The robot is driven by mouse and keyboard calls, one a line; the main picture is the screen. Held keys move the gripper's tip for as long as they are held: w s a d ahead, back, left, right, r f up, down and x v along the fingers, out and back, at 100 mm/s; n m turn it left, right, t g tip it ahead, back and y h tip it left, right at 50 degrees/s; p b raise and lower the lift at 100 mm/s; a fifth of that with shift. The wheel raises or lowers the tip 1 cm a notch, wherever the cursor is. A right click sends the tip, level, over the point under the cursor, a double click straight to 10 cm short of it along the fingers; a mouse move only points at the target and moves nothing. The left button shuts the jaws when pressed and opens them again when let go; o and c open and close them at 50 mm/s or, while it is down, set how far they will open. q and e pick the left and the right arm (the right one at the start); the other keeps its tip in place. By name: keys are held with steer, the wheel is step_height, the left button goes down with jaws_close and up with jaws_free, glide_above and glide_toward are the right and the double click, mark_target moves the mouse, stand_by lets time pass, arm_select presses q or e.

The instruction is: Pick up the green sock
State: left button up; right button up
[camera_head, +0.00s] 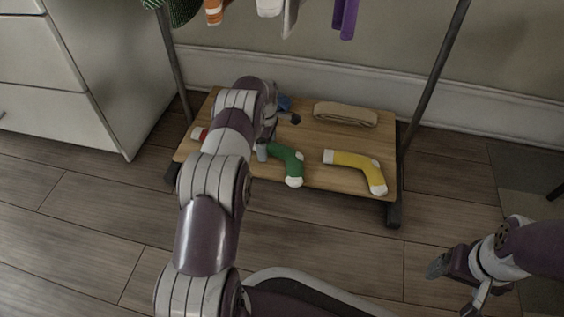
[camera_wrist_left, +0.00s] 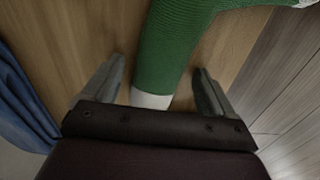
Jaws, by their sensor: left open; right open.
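The green sock (camera_head: 287,161) with white ends lies on the wooden shelf (camera_head: 314,138) of a low rack. In the left wrist view the green sock (camera_wrist_left: 171,45) runs between the two fingers, its white end close to the palm. My left gripper (camera_head: 279,135) is open over the sock, with a finger on either side and a gap to each; it also shows in the left wrist view (camera_wrist_left: 158,88). My left forearm hides part of the shelf. My right gripper (camera_head: 454,284) is open and empty over the floor at the lower right.
A yellow sock (camera_head: 358,166) lies right of the green one, and a folded beige cloth (camera_head: 346,114) lies behind. Something blue (camera_wrist_left: 22,97) lies left of the left gripper. Rack posts stand at both sides, socks hang above, and a white cabinet (camera_head: 85,70) stands left.

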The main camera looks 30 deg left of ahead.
arm_select(q)
steer(key=shift+r, duration=0.1)
steer(key=c, duration=1.1)
